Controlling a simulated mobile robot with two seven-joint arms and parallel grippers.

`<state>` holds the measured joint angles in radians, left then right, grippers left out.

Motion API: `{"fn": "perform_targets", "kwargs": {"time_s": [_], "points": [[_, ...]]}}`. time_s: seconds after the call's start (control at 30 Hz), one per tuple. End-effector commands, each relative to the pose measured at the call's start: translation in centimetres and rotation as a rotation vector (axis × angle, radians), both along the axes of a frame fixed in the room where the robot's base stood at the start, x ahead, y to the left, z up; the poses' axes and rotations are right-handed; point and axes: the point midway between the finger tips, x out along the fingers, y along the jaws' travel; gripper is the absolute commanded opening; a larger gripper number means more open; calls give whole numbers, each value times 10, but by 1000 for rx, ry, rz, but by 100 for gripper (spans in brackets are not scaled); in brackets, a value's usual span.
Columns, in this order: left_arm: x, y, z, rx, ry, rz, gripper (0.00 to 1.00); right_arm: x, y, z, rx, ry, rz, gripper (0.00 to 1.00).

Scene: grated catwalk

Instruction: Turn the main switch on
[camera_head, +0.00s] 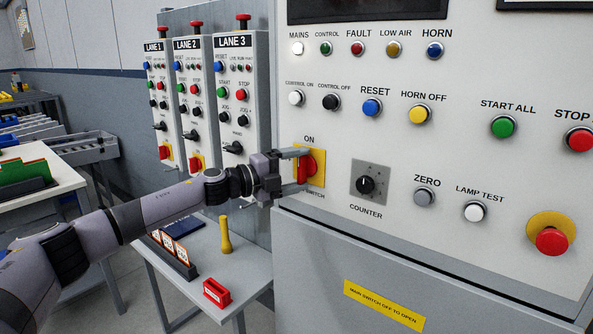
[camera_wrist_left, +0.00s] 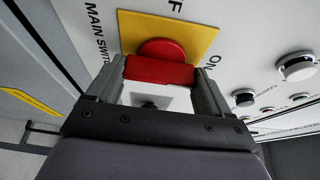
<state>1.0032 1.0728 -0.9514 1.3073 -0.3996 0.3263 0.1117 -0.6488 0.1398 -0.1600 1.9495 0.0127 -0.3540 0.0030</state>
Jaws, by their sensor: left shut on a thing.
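The main switch has a red handle (camera_head: 309,164) on a yellow plate (camera_head: 319,180), with ON printed above it on the light grey cabinet. My left gripper (camera_head: 303,169) is shut on the red handle, one finger above and one below. In the left wrist view the red handle (camera_wrist_left: 160,70) sits between the two fingers, in front of the yellow plate (camera_wrist_left: 205,32). The handle looks upright, its bar running in line with the ON label. Part of the MAIN SWITCH label is hidden by the gripper in the head view. My right gripper is not in view.
The counter knob (camera_head: 367,184) is just right of the switch. A red emergency button (camera_head: 551,241) is at lower right. Lane panels (camera_head: 236,100) stand left behind my arm. A small table (camera_head: 247,268) below holds a yellow object (camera_head: 225,235) and a red block (camera_head: 216,292).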

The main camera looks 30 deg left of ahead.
Motion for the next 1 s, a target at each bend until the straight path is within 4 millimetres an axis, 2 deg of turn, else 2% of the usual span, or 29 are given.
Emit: {"fn": "perform_targets", "kwargs": {"time_s": [0.03, 0.07, 0.1, 0.43, 0.8, 1.0], "points": [[0, 0, -1, 5, 0, 0, 87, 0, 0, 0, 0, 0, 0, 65], [0, 0, -1, 5, 0, 0, 96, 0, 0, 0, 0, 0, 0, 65], [0, 0, -1, 4, 0, 0, 100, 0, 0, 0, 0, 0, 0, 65], [-6, 4, -2, 1, 0, 1, 100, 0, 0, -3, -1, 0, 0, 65], [-48, 25, -4, 5, 1, 2, 100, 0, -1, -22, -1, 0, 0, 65], [-61, 31, -2, 4, 0, 0, 100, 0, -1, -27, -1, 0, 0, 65]]}}
